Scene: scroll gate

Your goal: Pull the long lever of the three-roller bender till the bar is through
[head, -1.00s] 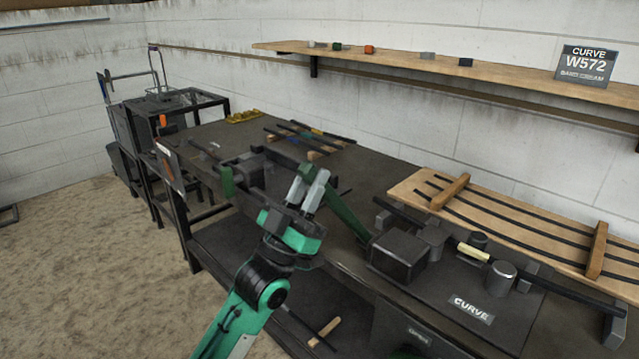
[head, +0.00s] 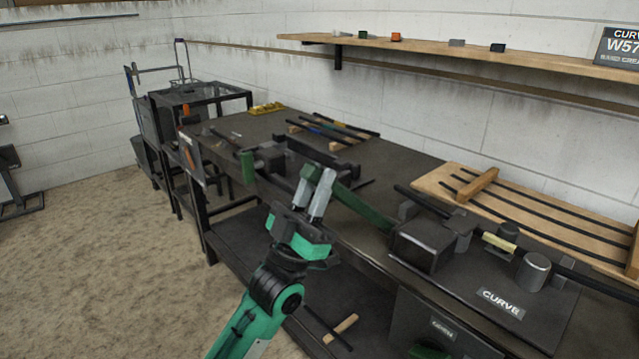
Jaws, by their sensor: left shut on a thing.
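The three-roller bender has a dark grey block (head: 425,246) and a steel roller (head: 534,271) on a dark plate labelled CURVE, at the right of the bench. A dark bar (head: 572,272) with a pale yellow section (head: 500,243) runs through it at a slant. The long lever (head: 360,208) has a green arm reaching left from the bender. My left gripper (head: 318,190) is shut on the lever, left of the bender; its fingers hide the place of grip. My right gripper is not in view.
The dark bench (head: 330,165) runs along the wall. A wooden rack (head: 455,175) of dark bars lies behind the bender. More bars on wooden blocks (head: 333,138) lie farther back. A shelf (head: 450,70) is above.

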